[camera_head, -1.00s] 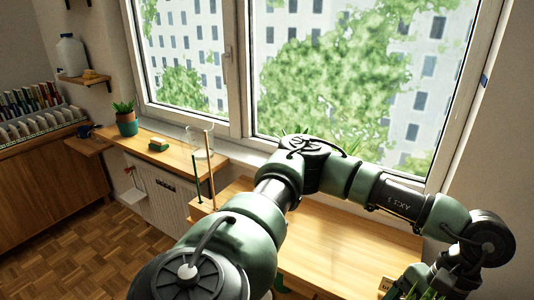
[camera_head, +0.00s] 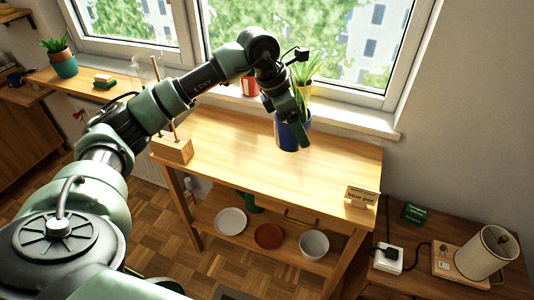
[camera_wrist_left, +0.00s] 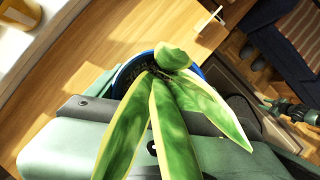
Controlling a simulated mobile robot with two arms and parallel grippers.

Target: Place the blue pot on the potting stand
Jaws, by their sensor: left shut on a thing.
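The blue pot (camera_head: 290,138) hangs upright over the wooden potting stand (camera_head: 235,135), around the middle of its top. Whether its base touches the top I cannot tell. My left gripper (camera_head: 290,108) is shut on the pot at its upper part. In the left wrist view the pot's blue rim (camera_wrist_left: 125,75) shows behind the long green leaves of its plant (camera_wrist_left: 170,105), which hide much of the pot and fingers. A small sign reading "blue pot" (camera_head: 362,196) stands at the stand's right front corner. A dark arm end, perhaps my right gripper (camera_wrist_left: 275,103), shows small in the wrist view.
A wooden block with sticks (camera_head: 173,150) stands at the stand's left end. A yellow pot (camera_head: 304,89) and a red pot (camera_head: 250,87) are on the windowsill behind. Dishes (camera_head: 231,221) lie on the lower shelf.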

